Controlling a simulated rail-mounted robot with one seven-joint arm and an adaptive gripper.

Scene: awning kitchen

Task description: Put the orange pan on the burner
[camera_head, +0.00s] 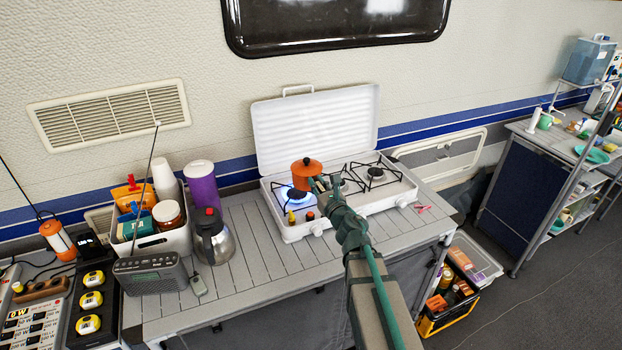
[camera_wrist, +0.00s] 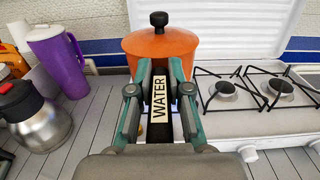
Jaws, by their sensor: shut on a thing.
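The orange pan (camera_head: 305,174) has an orange lid with a black knob and appears over the left part of the white stove (camera_head: 290,233). My gripper (camera_head: 319,184) is at the pan's near side. In the wrist view the pan (camera_wrist: 160,46) is just beyond the fingertips, and its dark handle, with a "WATER" label (camera_wrist: 159,98), lies between the fingers, which are shut on it. The left burner (camera_head: 290,194) shows a blue flame beside and below the pan. I cannot tell whether the pan touches its grate; the pan and gripper hide part of it.
The stove's raised white lid (camera_head: 317,129) stands behind the pan. The right burner (camera_head: 374,174) is bare. Left of the stove are a steel carafe (camera_head: 214,243), a purple tumbler (camera_head: 202,187) and a filled bin (camera_head: 150,240). The slatted table (camera_head: 250,265) is clear before the stove.

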